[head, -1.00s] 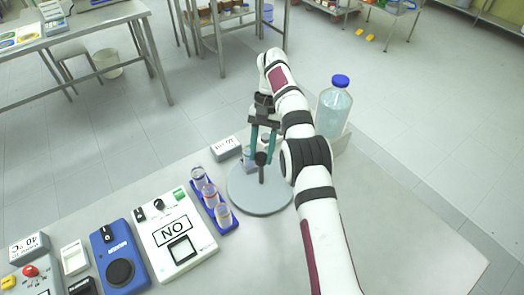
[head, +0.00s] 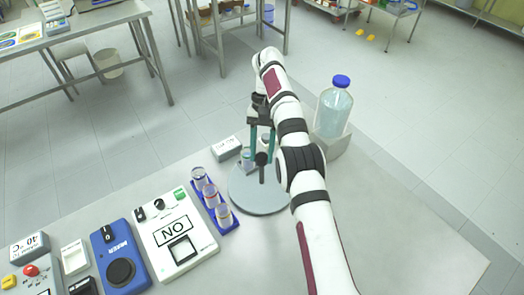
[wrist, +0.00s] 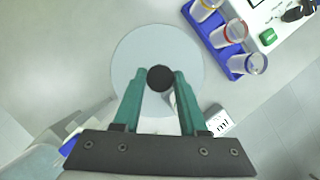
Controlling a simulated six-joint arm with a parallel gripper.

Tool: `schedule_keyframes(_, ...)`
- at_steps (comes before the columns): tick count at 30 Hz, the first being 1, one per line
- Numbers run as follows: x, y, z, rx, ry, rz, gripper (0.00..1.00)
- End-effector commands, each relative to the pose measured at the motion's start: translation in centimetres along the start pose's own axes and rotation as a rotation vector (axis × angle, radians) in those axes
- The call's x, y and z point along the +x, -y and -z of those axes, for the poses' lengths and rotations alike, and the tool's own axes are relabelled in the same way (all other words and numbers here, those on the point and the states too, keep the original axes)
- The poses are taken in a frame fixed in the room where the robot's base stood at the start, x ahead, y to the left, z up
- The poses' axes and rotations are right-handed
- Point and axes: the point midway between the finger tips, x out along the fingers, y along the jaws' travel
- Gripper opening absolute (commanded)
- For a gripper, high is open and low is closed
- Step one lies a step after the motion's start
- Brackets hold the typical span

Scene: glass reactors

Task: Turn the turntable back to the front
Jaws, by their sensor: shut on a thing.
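The turntable (head: 262,204) is a round grey disc on the bench, with a black round-topped knob (head: 261,159) standing up from it. In the wrist view the disc (wrist: 130,62) lies below my gripper and the knob (wrist: 160,77) sits between the fingertips. My gripper (wrist: 161,82) has teal fingers shut on the knob from both sides. A small vessel (head: 247,158) stands at the back left of the disc. Something pale shows behind the fingers, mostly hidden.
A blue rack (head: 228,227) with three cups stands close at the disc's left. A grey label block (head: 226,148) is behind it. The bench's right front is clear.

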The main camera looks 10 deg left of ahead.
Motion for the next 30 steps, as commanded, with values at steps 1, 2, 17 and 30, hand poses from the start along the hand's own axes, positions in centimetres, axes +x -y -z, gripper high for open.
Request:
schedule_keyframes(1, -0.02, -0.03, 0.02, -0.001, -0.001, -0.001, 0.0)
schedule_keyframes(2, -0.02, -0.02, 0.01, -0.001, -0.001, -0.001, 0.0)
schedule_keyframes(17, 0.01, 0.0, 0.0, 0.0, 0.0, 0.0, 0.72)
schedule_keyframes(30, -0.13, -0.42, -0.21, 0.436, 0.002, 0.184, 0.72)
